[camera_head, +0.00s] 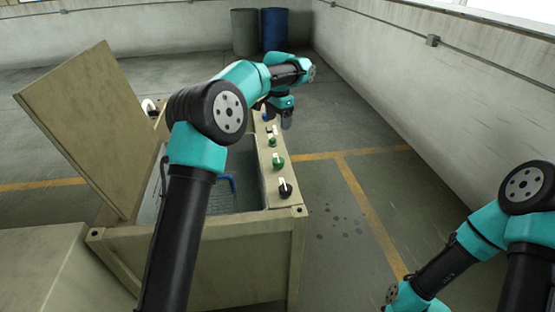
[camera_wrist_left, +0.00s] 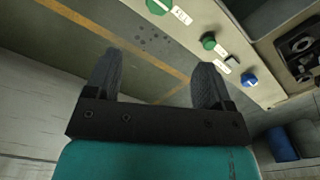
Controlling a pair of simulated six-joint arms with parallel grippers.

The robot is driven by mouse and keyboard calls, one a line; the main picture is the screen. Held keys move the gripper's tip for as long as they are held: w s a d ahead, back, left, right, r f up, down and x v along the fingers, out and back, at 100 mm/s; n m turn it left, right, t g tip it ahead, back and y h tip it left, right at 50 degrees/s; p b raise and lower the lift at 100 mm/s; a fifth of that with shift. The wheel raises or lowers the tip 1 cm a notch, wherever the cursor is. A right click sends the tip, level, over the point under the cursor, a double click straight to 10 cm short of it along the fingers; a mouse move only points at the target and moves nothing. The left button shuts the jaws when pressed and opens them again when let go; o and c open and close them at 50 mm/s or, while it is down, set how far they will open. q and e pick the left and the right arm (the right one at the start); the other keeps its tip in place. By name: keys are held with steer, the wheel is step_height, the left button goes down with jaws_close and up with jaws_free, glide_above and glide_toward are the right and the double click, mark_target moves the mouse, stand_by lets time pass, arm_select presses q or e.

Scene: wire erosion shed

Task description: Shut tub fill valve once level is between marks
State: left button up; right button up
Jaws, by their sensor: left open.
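The beige tub (camera_head: 225,228) stands open in the head view, its lid (camera_head: 85,120) raised at left. Its right rim carries a black knob (camera_head: 285,190), a green valve knob (camera_head: 278,160), another green knob (camera_head: 272,142) and a blue knob (camera_head: 267,117). In the left wrist view, a green knob (camera_wrist_left: 158,6) has a white label beside it, with a second green knob (camera_wrist_left: 208,41) and the blue knob (camera_wrist_left: 248,79). My left gripper (camera_head: 287,122) is open and empty beside the rim's far part, apart from the knobs. My arm hides part of the tub; level and marks are unclear.
A blue bent pipe (camera_head: 230,182) shows inside the tub. A grey drum (camera_head: 245,32) and a blue drum (camera_head: 275,30) stand by the back wall. The floor right of the tub is clear, with yellow lines (camera_head: 365,205). My right arm is at lower right.

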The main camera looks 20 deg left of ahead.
mark_target(279, 160)
arm_select(q)
steer(key=shift+f, duration=0.15)
step_height(279, 160, down, 17)
steer(key=shift+f, duration=0.1)
stand_by(0.8)
steer(key=c, duration=0.9)
